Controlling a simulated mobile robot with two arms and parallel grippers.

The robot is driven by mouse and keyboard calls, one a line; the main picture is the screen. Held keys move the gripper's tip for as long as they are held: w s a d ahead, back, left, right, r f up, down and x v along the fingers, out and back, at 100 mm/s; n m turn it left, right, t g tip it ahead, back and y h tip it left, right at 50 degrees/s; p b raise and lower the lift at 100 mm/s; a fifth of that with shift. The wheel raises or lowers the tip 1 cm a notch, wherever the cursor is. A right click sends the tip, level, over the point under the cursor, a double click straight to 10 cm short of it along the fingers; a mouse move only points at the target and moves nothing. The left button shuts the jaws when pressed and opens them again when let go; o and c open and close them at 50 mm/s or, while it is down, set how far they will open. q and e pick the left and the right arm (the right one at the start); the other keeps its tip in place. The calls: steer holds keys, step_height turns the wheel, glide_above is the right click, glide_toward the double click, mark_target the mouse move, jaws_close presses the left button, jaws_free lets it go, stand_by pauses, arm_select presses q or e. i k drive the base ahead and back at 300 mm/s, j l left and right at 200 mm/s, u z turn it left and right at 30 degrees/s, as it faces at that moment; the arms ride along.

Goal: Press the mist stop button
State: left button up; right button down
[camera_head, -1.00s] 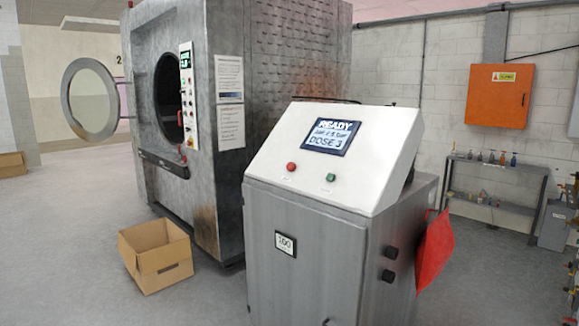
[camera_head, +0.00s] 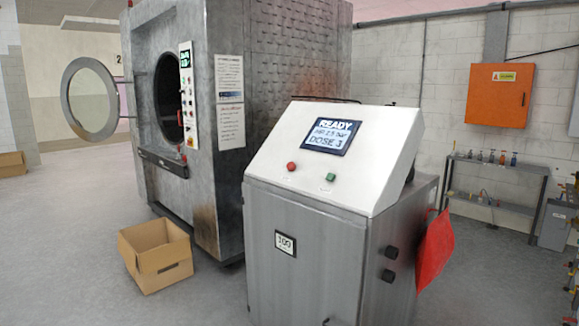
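A control cabinet (camera_head: 312,250) with a white sloped top panel stands in the middle foreground. The panel carries a red button (camera_head: 291,166) on the left and a green button (camera_head: 331,177) on the right; their labels are too small to read. Above them a display (camera_head: 332,136) reads "READY" and "DOSE 3". Behind it at left stands the large washer (camera_head: 213,130), its round door (camera_head: 88,99) swung open. The washer's own control strip (camera_head: 187,95) has a green-lit screen and several small buttons. Neither of my grippers is in view.
An open cardboard box (camera_head: 156,256) sits on the floor left of the cabinet. A red sheet (camera_head: 435,250) hangs at the cabinet's right side. A metal shelf (camera_head: 493,190) with bottles and an orange wall box (camera_head: 499,95) are at right.

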mark_target(291, 165)
steer(key=i+j+z, duration=0.1)
steer(key=j, duration=0.3)
steer(key=i+j, duration=0.15)
steer(key=j, duration=0.25)
steer(key=i+j+z, duration=0.15)
steer(key=j, duration=0.3)
steer(key=i+j+z, duration=0.1)
steer(key=j, duration=0.3)
steer(key=i+j+z, duration=0.2)
steer(key=i+j, duration=0.35)
steer(key=i+j+z, duration=0.2)
steer(key=i+j, duration=0.45)
steer(key=i+j+z, duration=0.2)
steer(key=i+j, duration=0.4)
steer(key=j, duration=0.15)
